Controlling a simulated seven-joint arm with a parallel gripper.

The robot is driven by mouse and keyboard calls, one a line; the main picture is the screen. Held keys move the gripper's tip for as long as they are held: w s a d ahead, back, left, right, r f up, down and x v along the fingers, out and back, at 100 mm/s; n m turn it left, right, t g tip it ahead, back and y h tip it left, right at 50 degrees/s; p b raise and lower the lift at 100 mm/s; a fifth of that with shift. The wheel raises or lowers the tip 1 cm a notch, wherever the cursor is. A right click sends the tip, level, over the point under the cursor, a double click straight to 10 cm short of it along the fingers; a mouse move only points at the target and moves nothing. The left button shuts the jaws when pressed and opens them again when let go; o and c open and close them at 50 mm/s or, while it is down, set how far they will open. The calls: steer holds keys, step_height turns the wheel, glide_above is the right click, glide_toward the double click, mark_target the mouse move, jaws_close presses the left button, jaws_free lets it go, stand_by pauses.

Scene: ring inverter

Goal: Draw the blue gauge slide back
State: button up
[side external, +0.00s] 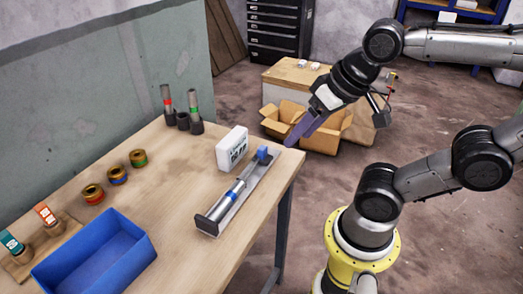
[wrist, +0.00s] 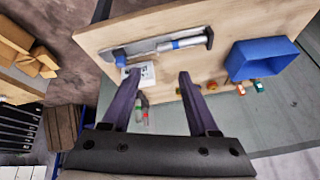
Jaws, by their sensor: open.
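The gauge is a long grey rail (side external: 256,187) lying on the wooden table near its right edge. A small blue slide block (side external: 263,153) sits at its far end. A silver cylinder with a blue band (side external: 231,197) lies along the nearer part. In the wrist view the blue block (wrist: 120,55) is at the left end of the rail and the cylinder (wrist: 187,43) at the right. My gripper (side external: 292,140) is open and empty, raised near the table's right edge, apart from the gauge. In the wrist view its fingers (wrist: 160,72) point toward the table, below the rail.
A white labelled box (side external: 231,148) stands close beside the rail. A blue bin (side external: 95,258), several coloured rings (side external: 117,175) and dark upright posts (side external: 183,121) are on the table. A cardboard box (side external: 330,130) is beyond the table. The table's middle is clear.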

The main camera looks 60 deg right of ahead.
steer(key=w+d+r+m+g, duration=0.1)
steer(key=w+d+r+m, duration=0.1)
steer(key=w+m, duration=0.35)
steer(key=m+g, duration=0.5)
steer(key=m, duration=0.4)
glide_above(262, 147)
step_height(262, 147, down, 8)
step_height(262, 147, down, 14)
steer(key=shift+s+r, duration=0.1)
jaws_close()
steer(key=shift+r, duration=0.1)
